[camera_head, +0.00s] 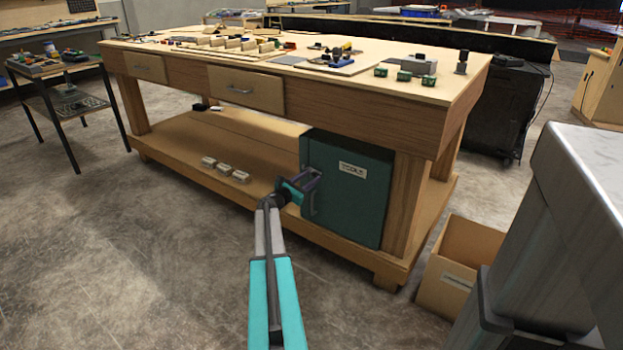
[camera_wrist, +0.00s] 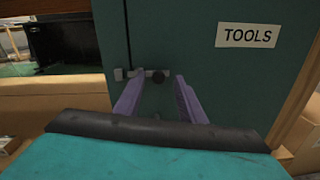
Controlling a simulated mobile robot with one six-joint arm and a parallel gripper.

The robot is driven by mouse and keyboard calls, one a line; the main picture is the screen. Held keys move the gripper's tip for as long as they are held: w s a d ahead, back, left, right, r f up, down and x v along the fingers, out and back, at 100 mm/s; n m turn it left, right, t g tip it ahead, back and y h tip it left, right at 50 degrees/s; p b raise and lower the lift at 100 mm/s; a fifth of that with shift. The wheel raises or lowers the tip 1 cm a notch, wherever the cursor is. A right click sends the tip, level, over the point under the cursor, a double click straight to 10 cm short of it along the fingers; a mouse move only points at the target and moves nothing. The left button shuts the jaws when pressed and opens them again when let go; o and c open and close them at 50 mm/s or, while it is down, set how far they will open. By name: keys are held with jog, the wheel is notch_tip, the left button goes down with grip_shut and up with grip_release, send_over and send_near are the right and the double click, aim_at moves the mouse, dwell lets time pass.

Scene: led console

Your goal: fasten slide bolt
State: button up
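A dark teal cabinet (camera_head: 352,205) labelled TOOLS stands on the bench's lower shelf; its door (camera_wrist: 200,40) fills much of the wrist view. There, a small grey slide bolt (camera_wrist: 136,73) with a dark round knob (camera_wrist: 158,76) lies horizontally near the door's left edge. A grey piece sits just left of the dark vertical door gap; I cannot tell how far the bar reaches into it. My gripper (camera_wrist: 160,79) is open, its purple fingers apart, with the knob appearing between the tips; contact is unclear. In the head view my gripper (camera_head: 300,188) covers the bolt.
The wooden workbench (camera_head: 205,140) has parts on top and several small light blocks (camera_head: 225,170) on its lower shelf, left of my gripper. A cardboard box (camera_head: 455,268) stands on the floor at right. The floor (camera_head: 130,260) at front left is clear.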

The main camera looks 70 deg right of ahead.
jog(key=shift+s+d, duration=0.1)
jog(key=shift+d, duration=0.2)
grip_shut()
jog(key=shift+w+d+p, duration=0.15)
jog(key=shift+w+p, duration=0.05)
jog(key=shift+w, duration=0.55)
jog(key=shift+w+d+p, duration=0.15)
jog(key=shift+w, duration=0.55)
grip_release()
jog(key=shift+a, duration=0.1)
